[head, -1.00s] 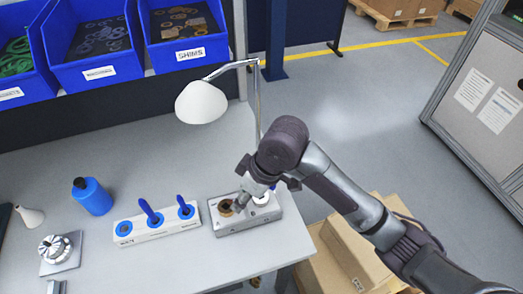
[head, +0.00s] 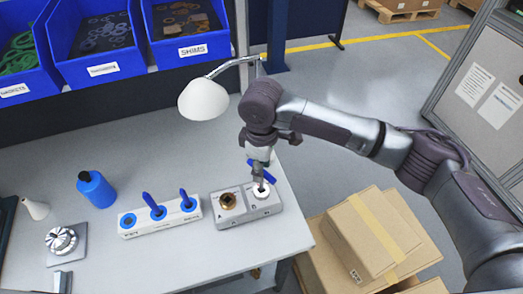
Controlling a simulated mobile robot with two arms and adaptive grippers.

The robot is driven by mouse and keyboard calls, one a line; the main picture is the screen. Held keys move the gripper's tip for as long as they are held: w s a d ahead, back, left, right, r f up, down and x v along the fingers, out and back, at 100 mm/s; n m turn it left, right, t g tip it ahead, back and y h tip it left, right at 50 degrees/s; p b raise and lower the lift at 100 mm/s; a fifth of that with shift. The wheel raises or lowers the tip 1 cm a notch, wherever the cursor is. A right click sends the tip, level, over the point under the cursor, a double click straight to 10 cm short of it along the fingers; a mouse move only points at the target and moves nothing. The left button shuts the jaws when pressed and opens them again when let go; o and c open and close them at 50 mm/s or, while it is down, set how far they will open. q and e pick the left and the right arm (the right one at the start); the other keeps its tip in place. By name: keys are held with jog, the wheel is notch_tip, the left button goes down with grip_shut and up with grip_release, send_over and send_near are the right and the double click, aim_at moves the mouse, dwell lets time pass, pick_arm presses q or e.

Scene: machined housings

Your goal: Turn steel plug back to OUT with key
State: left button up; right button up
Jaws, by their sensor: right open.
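A grey metal housing (head: 234,217) lies near the table's right edge, with two seats marked A and B. A brass plug (head: 228,201) with a dark centre sits in A. The pale steel plug (head: 261,191) in B is partly hidden by my right gripper (head: 260,182). The gripper is open and points down just above this plug. A blue piece (head: 268,178), apparently a key, shows between or beside its fingers; whether it sits in the plug I cannot tell. Two blue keys (head: 152,204) stand in a white rack (head: 160,225); its left blue-ringed seat is empty. My left gripper is not in view.
A white lamp (head: 203,99) hangs behind the housing. A blue bottle (head: 96,189), a white cone-shaped bottle (head: 36,208) and a metal knob (head: 61,240) stand at left. Blue bins (head: 104,72) line the back. Cardboard boxes (head: 365,240) are right of the table.

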aim_at(261, 189)
notch_tip(261, 189, down, 7)
jog(key=shift+r+p, duration=0.15)
jog(key=shift+p, duration=0.45)
grip_shut()
jog(key=shift+r+n+p, duration=0.15)
jog(key=shift+n+p, duration=0.15)
jog(key=shift+n, duration=1.2)
jog(key=shift+p, duration=0.35)
